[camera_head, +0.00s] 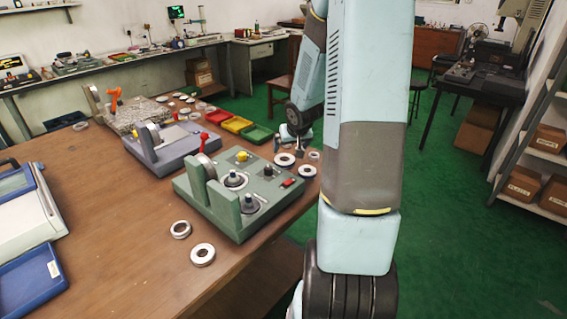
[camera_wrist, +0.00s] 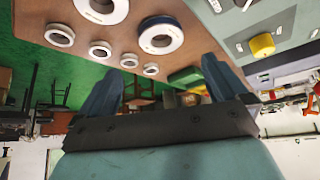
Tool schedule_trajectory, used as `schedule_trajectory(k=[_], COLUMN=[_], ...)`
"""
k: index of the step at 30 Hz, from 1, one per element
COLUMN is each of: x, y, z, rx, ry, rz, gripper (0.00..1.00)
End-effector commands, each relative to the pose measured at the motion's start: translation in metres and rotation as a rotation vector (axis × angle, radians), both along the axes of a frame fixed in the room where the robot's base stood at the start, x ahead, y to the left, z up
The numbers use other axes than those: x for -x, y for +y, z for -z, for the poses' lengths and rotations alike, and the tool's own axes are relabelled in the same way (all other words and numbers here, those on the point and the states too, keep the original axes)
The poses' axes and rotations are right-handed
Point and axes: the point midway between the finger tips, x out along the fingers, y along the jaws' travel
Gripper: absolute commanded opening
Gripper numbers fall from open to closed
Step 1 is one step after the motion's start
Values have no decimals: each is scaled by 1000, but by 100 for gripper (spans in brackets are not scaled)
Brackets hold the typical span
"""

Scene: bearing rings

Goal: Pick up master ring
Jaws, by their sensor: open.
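Several bearing rings lie on the wooden bench; I cannot tell which is the master ring. Near my gripper (camera_head: 297,136) in the head view are a pale ring (camera_head: 284,159), another pale ring (camera_head: 307,171) and a smaller ring (camera_head: 314,155). The wrist view shows a large ring with a dark blue outer edge (camera_wrist: 160,35), a large pale ring (camera_wrist: 101,8) and several smaller rings, one at the left (camera_wrist: 60,35). My gripper (camera_wrist: 160,88) is open and empty, its two dark fingers apart, above the bench's far right edge. Its fingertips are partly hidden in the head view.
A green gauge fixture (camera_head: 225,215) with a yellow knob (camera_head: 241,156) stands beside the rings. Red, yellow and green trays (camera_head: 237,124) lie behind it. Two rings (camera_head: 202,254) lie in front. A grey fixture (camera_head: 165,150) stands farther left.

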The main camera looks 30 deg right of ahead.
Motion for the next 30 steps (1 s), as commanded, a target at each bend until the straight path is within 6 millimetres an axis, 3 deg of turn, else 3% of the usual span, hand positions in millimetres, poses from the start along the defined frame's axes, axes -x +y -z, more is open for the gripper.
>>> schedule_trajectory(k=[15,30], x=[-27,-47], y=[-6,-10], z=[43,72], rx=[2,3], ry=[1,3], rz=[-1,-1], gripper=[100,100])
